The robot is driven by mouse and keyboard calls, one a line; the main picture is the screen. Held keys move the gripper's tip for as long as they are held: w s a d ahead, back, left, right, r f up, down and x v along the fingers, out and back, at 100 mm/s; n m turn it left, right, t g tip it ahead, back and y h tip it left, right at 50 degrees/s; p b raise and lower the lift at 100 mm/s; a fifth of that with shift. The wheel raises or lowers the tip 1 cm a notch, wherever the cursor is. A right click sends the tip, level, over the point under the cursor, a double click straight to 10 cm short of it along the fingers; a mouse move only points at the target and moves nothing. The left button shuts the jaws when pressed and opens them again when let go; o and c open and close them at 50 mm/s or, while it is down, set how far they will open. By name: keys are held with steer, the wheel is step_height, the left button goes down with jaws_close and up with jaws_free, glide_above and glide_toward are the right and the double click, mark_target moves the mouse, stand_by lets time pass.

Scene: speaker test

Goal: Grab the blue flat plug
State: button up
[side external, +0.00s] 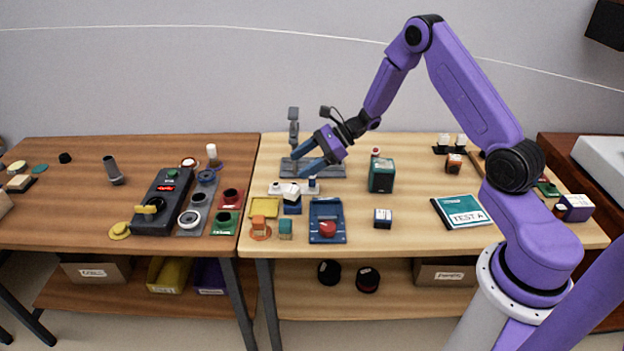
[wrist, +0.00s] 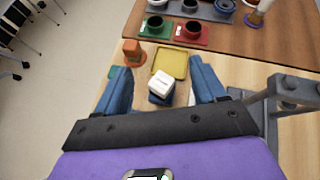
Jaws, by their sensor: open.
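A small dark blue block (side external: 292,207) stands on the right-hand table, with a white lettered cube (side external: 291,191) above it. I cannot tell for sure whether this blue block is the flat plug. In the wrist view the blue block (wrist: 157,99) shows in part around the white cube (wrist: 163,82), and the rest is hidden. My gripper (side external: 304,158) is open with blue fingers, above the table and behind the cube in the side view. In the wrist view the cube and block appear between the fingers of my gripper (wrist: 160,68), with nothing held.
A yellow tray (side external: 265,207), an orange piece (side external: 260,228) and a blue stand with a red knob (side external: 327,228) are close by. A grey stand (side external: 294,127) rises behind the gripper. A green box (side external: 381,175) is to the right.

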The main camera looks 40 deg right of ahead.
mark_target(307, 188)
steer(key=w+d+f+m, duration=0.1)
steer(key=d, duration=0.1)
steer(key=w+d+f+m+t+h, duration=0.1)
steer(key=d, duration=0.1)
steer(key=w+d+f+m+t, duration=0.1)
steer(key=d+m, duration=0.1)
steer(key=d, duration=0.1)
steer(key=shift+f, duration=0.15)
steer(key=shift+d+f+t+h, duration=0.15)
steer(key=shift+f+t+h, duration=0.15)
steer(key=shift+f, duration=2)
step_height(307, 188, down, 2)
steer(key=shift+f, duration=0.2)
steer(key=shift+x, duration=1.05)
steer(key=shift+w+a+f, duration=0.2)
steer(key=shift+w+a, duration=0.05)
steer(key=shift+a, duration=0.1)
steer(key=c, duration=1)
